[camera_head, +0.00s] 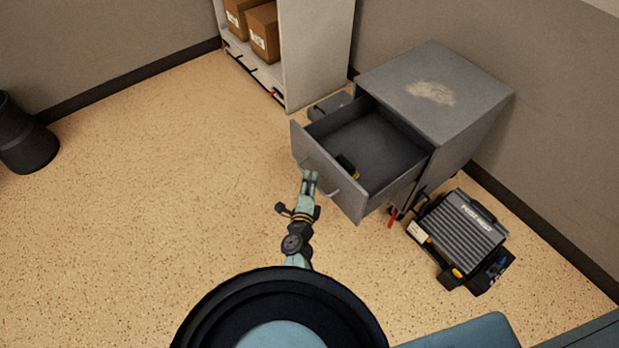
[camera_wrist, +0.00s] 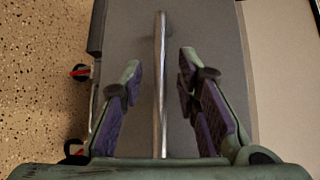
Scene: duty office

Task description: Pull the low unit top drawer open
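The low unit (camera_head: 470,95) is a grey metal cabinet with a pale worn patch on top. Its top drawer (camera_head: 352,205) stands well out from the body, and I see down into it. A small black and yellow object (camera_head: 347,168) lies inside. My gripper (camera_head: 309,176) is at the drawer front, by the bar handle (camera_head: 333,191). In the wrist view the metal handle (camera_wrist: 160,100) runs lengthwise between the two fingers of my gripper (camera_wrist: 160,72). The fingers are spread, with a gap on each side of the bar.
A dark ribbed case (camera_head: 463,228) lies on the floor right of the unit. A white shelf (camera_head: 318,50) with cardboard boxes (camera_head: 263,32) stands behind. A small grey item (camera_head: 330,105) is between shelf and drawer. A black bin (camera_head: 24,138) stands far left; the floor between is clear.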

